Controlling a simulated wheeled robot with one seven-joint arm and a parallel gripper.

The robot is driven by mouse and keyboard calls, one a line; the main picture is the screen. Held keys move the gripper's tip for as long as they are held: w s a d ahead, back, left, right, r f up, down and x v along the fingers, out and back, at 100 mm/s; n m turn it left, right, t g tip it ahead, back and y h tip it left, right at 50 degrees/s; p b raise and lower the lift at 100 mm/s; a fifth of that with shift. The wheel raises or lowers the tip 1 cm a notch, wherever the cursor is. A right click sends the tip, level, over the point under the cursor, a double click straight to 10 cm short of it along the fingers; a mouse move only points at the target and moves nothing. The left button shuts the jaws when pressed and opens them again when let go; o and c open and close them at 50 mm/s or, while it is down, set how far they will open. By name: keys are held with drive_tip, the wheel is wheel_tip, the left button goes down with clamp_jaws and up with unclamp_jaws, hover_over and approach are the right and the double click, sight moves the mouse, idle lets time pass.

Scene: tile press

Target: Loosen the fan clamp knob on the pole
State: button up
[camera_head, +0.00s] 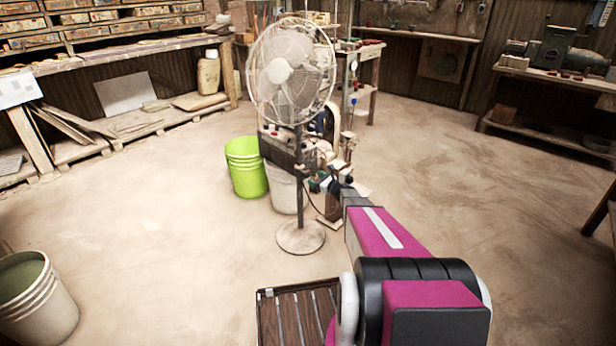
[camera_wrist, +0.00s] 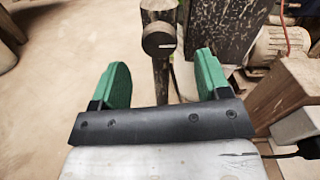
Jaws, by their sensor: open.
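The white caged fan (camera_head: 290,72) stands on a thin pole (camera_head: 298,190) with a round base (camera_head: 300,238). In the wrist view a dark round knob (camera_wrist: 160,41) with a pale mark sits on a clamp around the pole (camera_wrist: 160,82). My gripper (camera_wrist: 162,78) has two green fingers set wide apart and nothing between their tips. The knob and pole appear in line with the gap, with the knob beyond the fingertips. In the head view my arm reaches toward the pole from the right; I cannot make out the knob there.
A lime-green bucket (camera_head: 246,167) and a whitish bucket (camera_head: 283,190) stand behind the pole. A cluttered dark machine (camera_head: 290,147) is close behind it, with wooden parts (camera_wrist: 285,95) right of my gripper.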

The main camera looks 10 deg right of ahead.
sight(309, 175)
drive_tip(key=shift+x, duration=2.75)
drive_tip(key=shift+c, duration=0.4)
drive_tip(key=c, duration=0.9)
